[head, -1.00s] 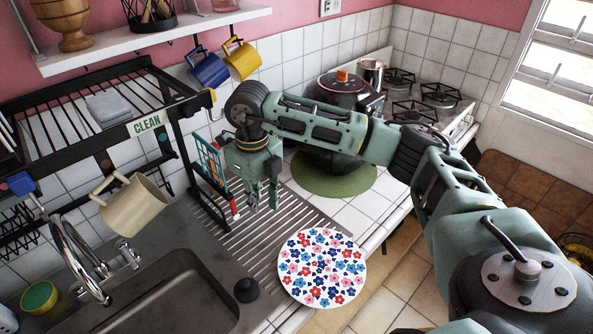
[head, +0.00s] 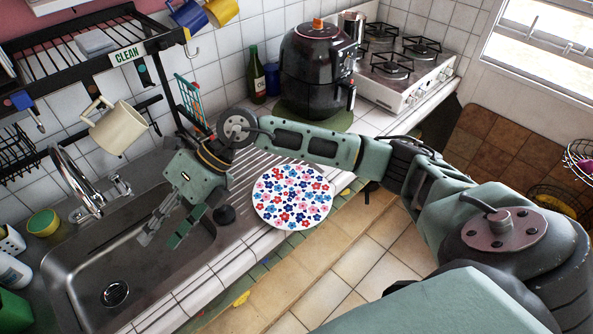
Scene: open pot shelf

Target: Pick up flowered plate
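The flowered plate (head: 292,197) is round and white with red, blue and pink flowers. It lies on the ribbed drainboard right of the sink, and its near edge reaches the counter's front edge. My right gripper (head: 168,232) is over the right part of the sink basin, left of the plate and apart from it. Its two fingers are spread, with nothing between them. My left gripper is not in view.
The steel sink (head: 115,293) and its tap (head: 80,180) are at the left. A black air fryer (head: 315,75) stands behind on a green mat. A beige mug (head: 117,128) hangs below the rack (head: 90,55).

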